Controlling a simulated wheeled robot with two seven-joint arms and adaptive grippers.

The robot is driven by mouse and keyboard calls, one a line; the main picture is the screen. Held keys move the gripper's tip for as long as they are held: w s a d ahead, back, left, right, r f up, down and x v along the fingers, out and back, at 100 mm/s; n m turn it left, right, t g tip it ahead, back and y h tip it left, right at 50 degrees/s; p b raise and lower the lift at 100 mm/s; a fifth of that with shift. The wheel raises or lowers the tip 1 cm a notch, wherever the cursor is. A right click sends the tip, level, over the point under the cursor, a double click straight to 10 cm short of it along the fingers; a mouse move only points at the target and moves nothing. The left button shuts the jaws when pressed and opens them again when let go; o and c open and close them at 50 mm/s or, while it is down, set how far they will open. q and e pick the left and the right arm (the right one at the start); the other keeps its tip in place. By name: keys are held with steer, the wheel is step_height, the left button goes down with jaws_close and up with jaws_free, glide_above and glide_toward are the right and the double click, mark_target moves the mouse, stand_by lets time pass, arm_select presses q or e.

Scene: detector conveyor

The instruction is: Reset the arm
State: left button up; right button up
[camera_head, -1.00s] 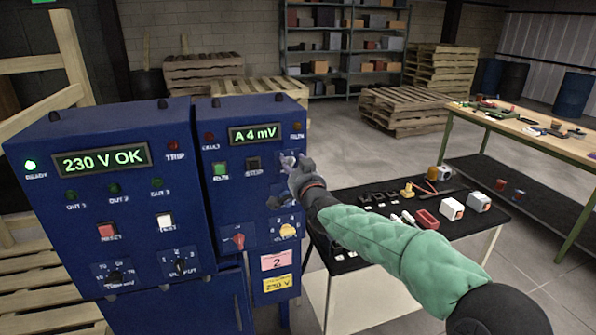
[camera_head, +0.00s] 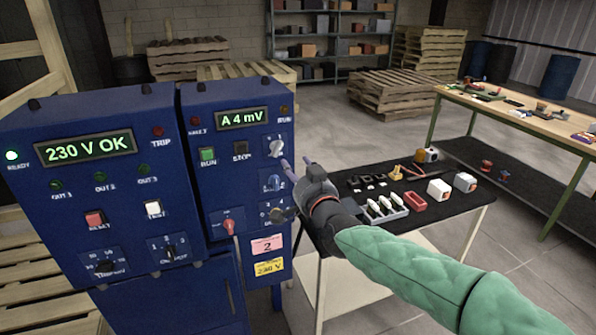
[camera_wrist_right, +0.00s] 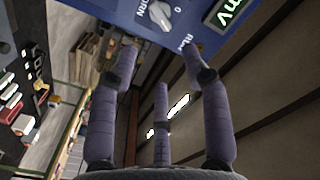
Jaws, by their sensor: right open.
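My right gripper (camera_head: 296,176) is open and empty beside the right edge of the blue detector cabinet (camera_head: 228,178), apart from its knobs. In the right wrist view its purple fingers (camera_wrist_right: 158,75) are spread with nothing between them. A white knob (camera_head: 275,147) sits on the cabinet's upper right and also shows in the wrist view (camera_wrist_right: 157,14). Below it are a blue-grey knob (camera_head: 273,183) and a red knob (camera_head: 229,226). The display (camera_head: 241,117) reads "A 4 mV". My left gripper is not in view.
The blue power cabinet (camera_head: 90,180) at left reads "230 V OK". A wooden workbench (camera_head: 530,122), pallets and shelves stand behind. Floor between is open.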

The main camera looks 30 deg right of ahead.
stand_by(0.5)
steer(key=w+a+f+n+g+y, duration=0.15)
steer(key=a+f, duration=0.25)
steer(key=f, duration=0.8)
steer(key=a+f+n+g+y, duration=0.1)
steer(key=a+f+g+y, duration=0.2)
steer(key=f, duration=0.9)
steer(key=w+a+f+n+g+y, duration=0.1)
steer(key=a+f+g, duration=0.3)
steer(key=f, duration=0.8)
steer(key=s+a+f+n+g+y, duration=0.1)
steer(key=s+a+f+g, duration=0.1)
steer(key=s+a+f, duration=0.45)
steer(key=s+a+f+n+g+y, duration=0.1)
steer(key=s+a+f+g, duration=0.2)
steer(key=f, duration=0.7)
steer(key=s+a+f+g, duration=0.1)
steer(key=s+a+f, duration=0.2)
steer(key=s, duration=0.5)
steer(key=s+a+f+n+g, duration=0.1)
steer(key=s+a+f+g, duration=0.1)
steer(key=s+f, duration=0.4)
steer(key=shift+s+a+y, duration=0.45)
steer(key=shift+s+a, duration=0.35)
steer(key=shift+s, duration=0.2)
steer(key=shift+f+g, duration=0.1)
steer(key=shift+g, duration=0.15)
